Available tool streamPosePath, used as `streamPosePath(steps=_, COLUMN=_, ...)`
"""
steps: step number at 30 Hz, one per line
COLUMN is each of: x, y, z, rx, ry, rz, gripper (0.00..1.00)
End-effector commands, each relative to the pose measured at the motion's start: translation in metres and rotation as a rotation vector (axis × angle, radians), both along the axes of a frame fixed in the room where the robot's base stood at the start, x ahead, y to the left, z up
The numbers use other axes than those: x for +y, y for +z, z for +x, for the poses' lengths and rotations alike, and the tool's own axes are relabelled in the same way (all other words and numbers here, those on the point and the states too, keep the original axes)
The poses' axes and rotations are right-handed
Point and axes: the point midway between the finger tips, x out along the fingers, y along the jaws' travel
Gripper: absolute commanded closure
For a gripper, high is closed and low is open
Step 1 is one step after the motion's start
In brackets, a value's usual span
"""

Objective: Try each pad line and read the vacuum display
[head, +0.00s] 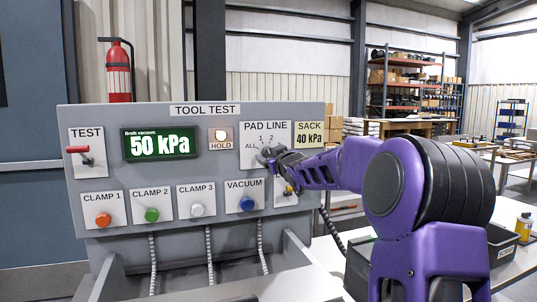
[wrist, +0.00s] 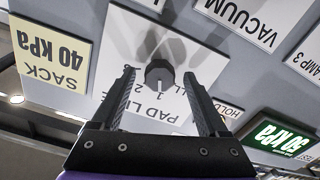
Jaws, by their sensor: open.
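The grey tool test panel (head: 230,165) carries a vacuum display (head: 158,143) reading 50 kPa in white on green. In the wrist view, which is inverted, the dark round pad line knob (wrist: 158,73) sits between the two fingers of my gripper (wrist: 158,80). The fingers are open, one on each side of the knob; I cannot tell whether they touch it. In the head view my gripper (head: 272,160) hides the knob, and its setting is unclear. A SACK 40 kPa label (head: 309,134) is beside the plate.
The HOLD lamp (head: 221,136) glows. A red TEST lever (head: 78,150) is at the left. Clamp buttons, orange (head: 103,220), green (head: 152,215) and white (head: 197,210), and a blue VACUUM button (head: 246,204) line the lower panel. A yellow-marked control is partly hidden by my arm.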

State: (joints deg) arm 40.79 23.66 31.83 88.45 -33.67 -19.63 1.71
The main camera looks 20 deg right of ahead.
Motion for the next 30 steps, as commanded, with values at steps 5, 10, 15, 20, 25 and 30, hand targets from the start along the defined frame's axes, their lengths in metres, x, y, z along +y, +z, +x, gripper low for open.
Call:
streamPosePath(steps=5, x=-0.0001, y=-0.0003, z=0.0, rx=0.0, ry=0.0, rz=0.0, gripper=0.23)
streamPosePath(steps=10, x=-0.0002, y=-0.0003, z=0.0, rx=0.0, ry=0.0, rz=0.0, gripper=0.48)
streamPosePath(steps=15, x=-0.0003, y=-0.0001, z=0.0, rx=0.0, ry=0.0, rz=0.0, gripper=0.79)
streamPosePath(steps=20, x=-0.0003, y=-0.0001, z=0.0, rx=0.0, ry=0.0, rz=0.0, gripper=1.0)
streamPosePath(steps=25, x=-0.0003, y=0.0005, z=0.0, rx=0.0, ry=0.0, rz=0.008, gripper=1.0)
streamPosePath(steps=30, x=-0.0001, y=0.0019, z=0.0, rx=0.0, ry=0.0, rz=0.054, gripper=1.0)
